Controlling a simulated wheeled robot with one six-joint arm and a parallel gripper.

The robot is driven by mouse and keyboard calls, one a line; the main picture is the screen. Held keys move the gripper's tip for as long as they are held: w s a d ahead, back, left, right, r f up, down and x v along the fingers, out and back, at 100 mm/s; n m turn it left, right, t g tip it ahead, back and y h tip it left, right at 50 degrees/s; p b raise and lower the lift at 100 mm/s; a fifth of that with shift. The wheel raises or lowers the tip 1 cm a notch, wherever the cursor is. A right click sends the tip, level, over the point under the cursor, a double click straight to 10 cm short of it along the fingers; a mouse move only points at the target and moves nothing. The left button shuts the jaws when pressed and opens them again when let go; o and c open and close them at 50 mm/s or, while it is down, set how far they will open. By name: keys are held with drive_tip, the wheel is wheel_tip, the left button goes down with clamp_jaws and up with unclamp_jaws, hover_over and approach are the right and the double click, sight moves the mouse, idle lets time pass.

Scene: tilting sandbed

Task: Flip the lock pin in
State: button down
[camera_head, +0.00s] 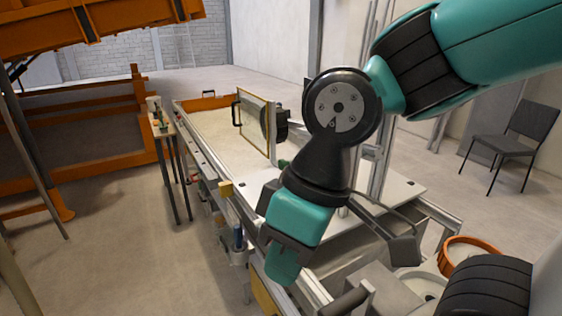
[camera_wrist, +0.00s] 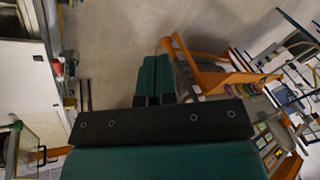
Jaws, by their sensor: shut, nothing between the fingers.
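My gripper (camera_head: 281,278) hangs at the end of my teal and black arm, over the near left side of the sandbed frame (camera_head: 203,152). In the wrist view its two teal fingers (camera_wrist: 155,66) are together, with nothing between them. I cannot make out the lock pin in either view. My arm hides part of the near end of the sandbed. A small red part (camera_wrist: 57,68) shows beside the white bed side at the left of the wrist view, apart from the fingers; I cannot tell what it is.
A framed panel with a black handle (camera_head: 255,122) stands upright across the bed. A small side table (camera_head: 161,124) stands left of it. An orange-rimmed bucket (camera_head: 466,252) is at the lower right, and a dark chair (camera_head: 512,138) behind.

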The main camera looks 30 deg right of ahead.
drive_tip(key=w+d+f+m+t+h, duration=0.1)
drive_tip(key=w+d+m+h, duration=0.1)
drive_tip(key=w, duration=1)
drive_tip(key=w+d+f+m+t+h, duration=0.2)
drive_tip(key=w+d, duration=0.5)
drive_tip(key=w, duration=0.6)
drive_tip(key=w+d+f+m+t+h, duration=0.1)
drive_tip(key=w+d+m+h, duration=0.3)
drive_tip(key=w, duration=0.9)
drive_tip(key=shift+w+d+f+t+h, duration=0.2)
drive_tip(key=shift+f+t+h, duration=0.3)
drive_tip(key=shift+h, duration=0.4)
drive_tip(key=shift+d+f, duration=0.1)
drive_tip(key=shift+f, duration=0.05)
drive_tip(key=w+d+f+p, duration=0.3)
drive_tip(key=d+f+p, duration=0.3)
drive_tip(key=d+f, duration=0.2)
drive_tip(key=shift+w+d, duration=0.25)
drive_tip(key=shift+w, duration=0.1)
